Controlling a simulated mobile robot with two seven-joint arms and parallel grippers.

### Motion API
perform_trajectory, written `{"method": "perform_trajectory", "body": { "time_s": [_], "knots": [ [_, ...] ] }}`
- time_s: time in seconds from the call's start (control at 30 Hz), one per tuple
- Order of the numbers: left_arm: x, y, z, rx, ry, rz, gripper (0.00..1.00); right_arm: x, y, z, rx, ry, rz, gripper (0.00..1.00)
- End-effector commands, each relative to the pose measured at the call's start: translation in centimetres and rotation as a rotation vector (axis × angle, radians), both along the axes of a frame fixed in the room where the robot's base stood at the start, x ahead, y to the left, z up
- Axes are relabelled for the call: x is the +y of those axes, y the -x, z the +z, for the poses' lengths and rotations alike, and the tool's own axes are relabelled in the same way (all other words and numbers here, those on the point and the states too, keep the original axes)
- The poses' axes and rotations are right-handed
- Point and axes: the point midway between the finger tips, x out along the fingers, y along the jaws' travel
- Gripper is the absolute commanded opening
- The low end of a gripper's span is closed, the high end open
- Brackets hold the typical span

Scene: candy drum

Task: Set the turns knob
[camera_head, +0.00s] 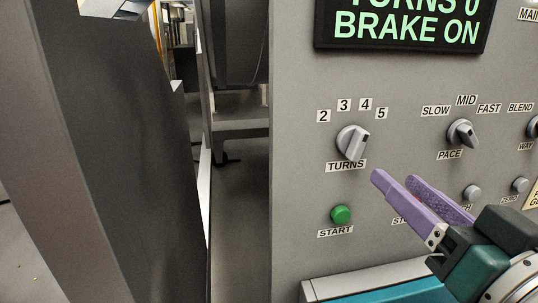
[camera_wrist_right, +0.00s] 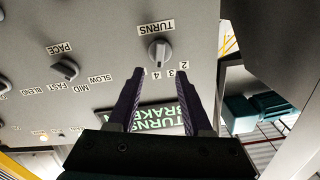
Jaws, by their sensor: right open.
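The turns knob (camera_head: 353,143) is a light grey dial with a dark mark on its grip, above the TURNS label on the grey panel. Labels 2, 3, 4 and 5 arc above it; I cannot tell exactly which it points to. In the right wrist view the knob (camera_wrist_right: 160,50) appears upside down, just beyond the fingertips. My right gripper (camera_head: 395,180) has purple fingers, open and empty, to the lower right of the knob in the head view. It also spans either side of the knob's line in the wrist view (camera_wrist_right: 160,72), apart from it. My left gripper is not in view.
A display (camera_head: 402,27) reads TURNS 0, BRAKE ON. The pace knob (camera_head: 461,133) is to the right. A green start button (camera_head: 341,215) is below the turns knob. Small grey buttons (camera_head: 472,192) sit near my right fingers. A dark grey upright (camera_head: 110,150) stands left.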

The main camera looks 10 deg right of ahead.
Motion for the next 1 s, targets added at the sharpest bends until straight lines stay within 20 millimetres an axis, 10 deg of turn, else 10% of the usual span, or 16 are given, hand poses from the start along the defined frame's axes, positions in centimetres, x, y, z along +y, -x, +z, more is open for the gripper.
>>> {"method": "perform_trajectory", "body": {
  "time_s": [0.6,1.0],
  "knots": [
    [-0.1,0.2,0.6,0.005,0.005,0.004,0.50,-0.5,-8.9,0.2,-0.001,0.000,0.000,0.50],
    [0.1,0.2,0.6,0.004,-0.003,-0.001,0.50,-0.6,-9.7,0.2,0.000,0.001,0.000,0.50]
  ]
}}
